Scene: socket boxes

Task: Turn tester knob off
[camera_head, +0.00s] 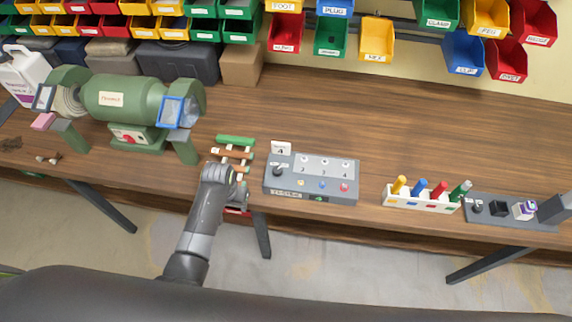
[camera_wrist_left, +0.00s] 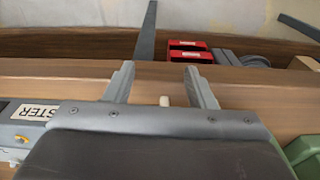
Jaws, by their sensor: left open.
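The tester (camera_head: 312,192) is a grey box on the wooden bench in the head view, with a lighter top panel, small coloured buttons and a numbered tag. Its dark knob (camera_head: 278,171) is at the left end of the box. My left gripper (camera_head: 240,188) is just left of the tester, apart from the knob. In the left wrist view, my left gripper (camera_wrist_left: 160,88) is open with nothing between its fingers. Part of the tester (camera_wrist_left: 32,115) with its label shows at the left there; the knob cannot be made out. My right gripper is not in view.
A green bench grinder (camera_head: 125,103) stands at the left. Small green and brown-handled tools (camera_head: 235,141) lie behind my left gripper. A white holder (camera_head: 420,202) with coloured handles and a grey panel (camera_head: 510,215) stand to the right. The bench behind the tester is clear.

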